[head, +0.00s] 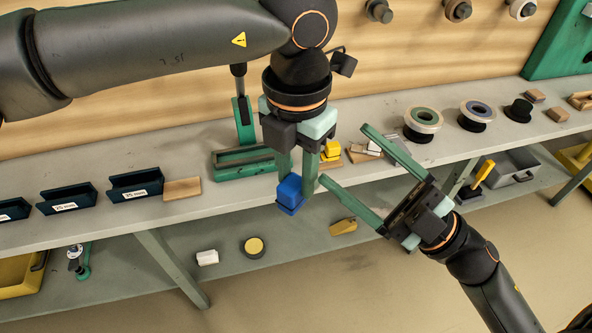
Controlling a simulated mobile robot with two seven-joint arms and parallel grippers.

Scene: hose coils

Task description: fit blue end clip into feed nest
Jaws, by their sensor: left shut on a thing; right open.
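A blue end clip (290,191) is held between the green fingers of my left gripper (297,178), which points down near the bench's front edge. The clip appears in front of or above that edge; its exact height is unclear. My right gripper (346,155) is open and empty, to the right of the clip, its fingers pointing up and left. I cannot tell for sure which part is the feed nest. A green fixture (229,173) with an upright lever stands just left of my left gripper. A yellow block (331,148) near a wooden piece is partly hidden behind that gripper.
Dark labelled bins (135,185) and a wooden block (182,189) stand on the bench at left. Coils (423,120) and a black knob-like piece (519,109) stand at right. The lower shelf holds a white block (207,257) and a yellow-topped disc (253,246).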

